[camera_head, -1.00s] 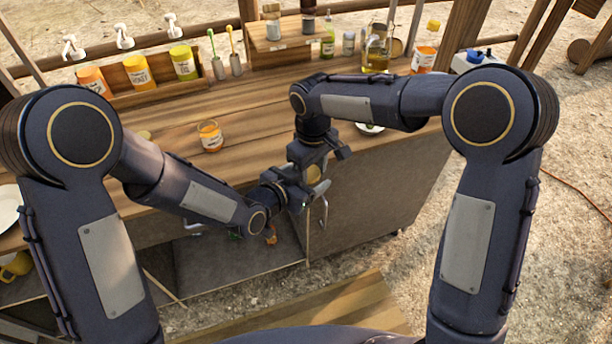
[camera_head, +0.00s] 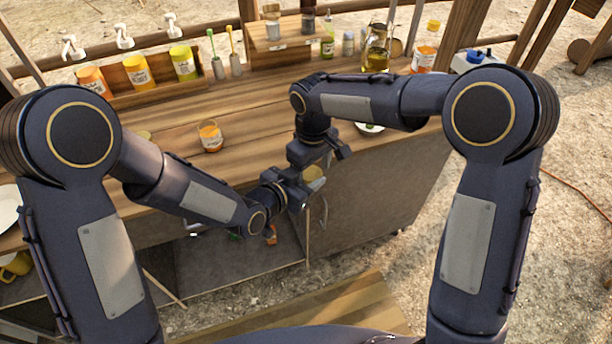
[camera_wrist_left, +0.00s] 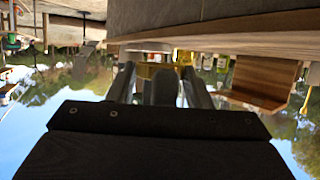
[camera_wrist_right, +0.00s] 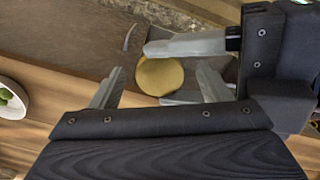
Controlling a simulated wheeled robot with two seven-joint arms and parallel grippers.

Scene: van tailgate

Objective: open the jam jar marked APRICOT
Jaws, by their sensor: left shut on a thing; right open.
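A jar with a round gold lid (camera_wrist_right: 160,76) is between my two grippers, in front of the counter's front edge. The lid also shows partly in the head view (camera_head: 313,172). My left gripper (camera_head: 312,186) is shut on this jar and holds it from the side. Its label is hidden, so I cannot read whether it says APRICOT. My right gripper (camera_wrist_right: 158,84) is open above the lid, with one finger on each side of it. I cannot tell whether these fingers touch the lid. The left wrist view shows the left fingers (camera_wrist_left: 162,85), with the jar mostly hidden.
Several labelled jars, such as a yellow one (camera_head: 138,72), stand in a rack at the back. A bowl (camera_wrist_right: 12,98) with green things lies on the counter. The counter's middle is mostly clear.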

